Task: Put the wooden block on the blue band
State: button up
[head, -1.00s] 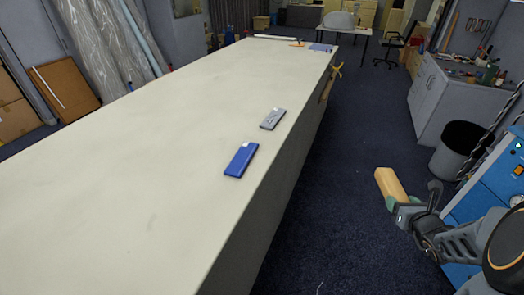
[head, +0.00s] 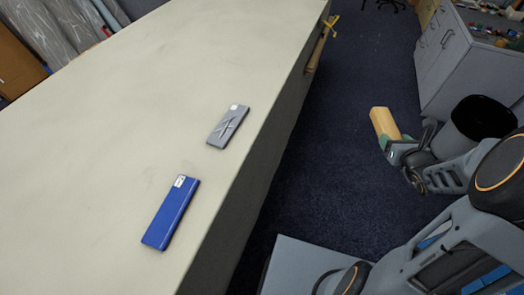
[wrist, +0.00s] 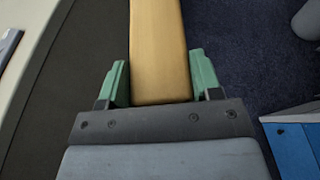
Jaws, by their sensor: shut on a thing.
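The wooden block (head: 384,122) is a long, pale-wood bar in my gripper (head: 393,142), out over the dark floor to the right of the table. In the wrist view the block (wrist: 158,45) lies between the green fingers of my gripper (wrist: 160,78) and points away from the palm; its far end is cut off by the frame. A flat blue slab (head: 171,213) with a small white label lies on the table near its right edge. I cannot tell whether it is the blue band. The block is well apart from it.
A grey flat device (head: 228,126) lies on the pale table (head: 130,110), beyond the blue slab. A yellow-handled tool (head: 322,42) hangs at the table's right side. A dark bin (head: 478,128) and a grey cabinet (head: 465,60) stand at the right. The table's left part is clear.

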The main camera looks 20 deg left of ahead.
aim_at(170, 210)
jog(key=i, duration=1.15)
jog(key=u, duration=3.9)
